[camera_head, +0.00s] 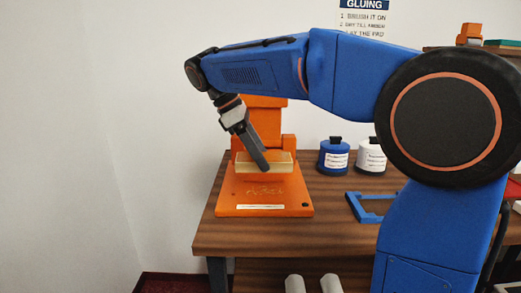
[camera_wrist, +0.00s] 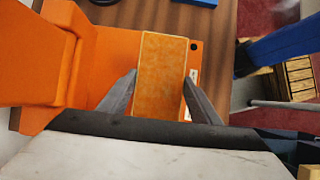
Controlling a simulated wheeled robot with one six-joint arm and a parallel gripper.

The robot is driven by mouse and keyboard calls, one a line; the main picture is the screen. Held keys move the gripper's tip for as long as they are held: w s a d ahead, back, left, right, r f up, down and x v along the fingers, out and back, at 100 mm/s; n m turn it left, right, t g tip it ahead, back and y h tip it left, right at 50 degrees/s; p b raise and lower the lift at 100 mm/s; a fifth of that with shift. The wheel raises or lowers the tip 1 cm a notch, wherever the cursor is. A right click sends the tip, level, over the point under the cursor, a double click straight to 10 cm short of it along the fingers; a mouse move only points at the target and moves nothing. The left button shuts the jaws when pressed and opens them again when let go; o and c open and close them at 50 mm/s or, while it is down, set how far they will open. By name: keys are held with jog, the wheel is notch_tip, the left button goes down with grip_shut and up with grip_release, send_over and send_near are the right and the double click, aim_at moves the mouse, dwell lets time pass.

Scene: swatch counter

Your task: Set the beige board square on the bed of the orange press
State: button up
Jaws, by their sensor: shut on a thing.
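The beige board (camera_head: 285,164) shows in the head view over the bed of the orange press (camera_head: 232,197), toward the upright at the back. My gripper (camera_head: 264,167) reaches down to it from above, and one dark finger hides part of it. In the wrist view the board (camera_wrist: 163,95) has a mottled orange-tan face and pale edges. My gripper (camera_wrist: 161,75) is shut on its two long sides. Its edges look roughly in line with the press bed (camera_wrist: 115,55). I cannot tell whether its underside touches the bed.
A blue jar (camera_head: 333,159) and a white jar (camera_head: 371,159) stand right of the press on the wooden table (camera_head: 330,225). A blue frame (camera_head: 368,207) lies nearer the front. The press upright (camera_wrist: 25,60) rises close beside my gripper.

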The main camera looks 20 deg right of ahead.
jog(key=shift+f, duration=3)
jog(key=shift+f, duration=0.45)
